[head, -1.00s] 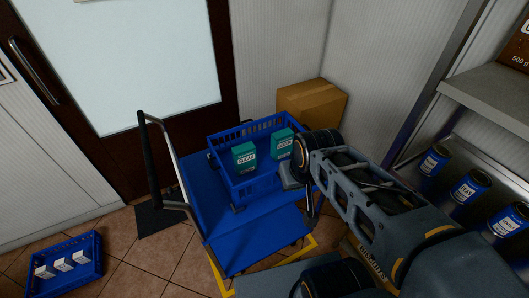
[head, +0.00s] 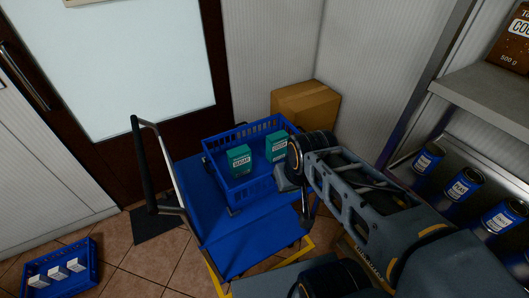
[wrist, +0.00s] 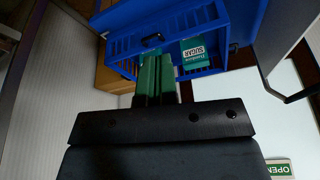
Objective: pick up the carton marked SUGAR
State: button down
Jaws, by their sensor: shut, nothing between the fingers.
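The teal carton marked SUGAR (head: 239,160) stands upright in the left part of a blue basket (head: 247,192), its white label facing me. It also shows in the wrist view (wrist: 194,52), just right of my fingers. A second teal carton (head: 276,148) stands to its right in the basket; its label is too small to read surely. In the wrist view my gripper (wrist: 157,56) is shut and empty, its two green fingers together and apart from the SUGAR carton. In the head view my arm hides the fingertips, at the basket's right side.
The basket sits on a blue trolley (head: 241,238) with a black handle (head: 143,165). A cardboard box (head: 305,105) stands behind it. A shelf (head: 490,92) with blue cans (head: 465,188) is at right. A small blue crate (head: 68,288) lies on the floor at left.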

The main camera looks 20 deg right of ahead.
aim_at(239, 158)
jog(key=u, duration=0.45)
jog(key=k, duration=1.05)
jog(key=z, duration=0.4)
jog(key=i, duration=1.4)
jog(key=u, duration=0.85)
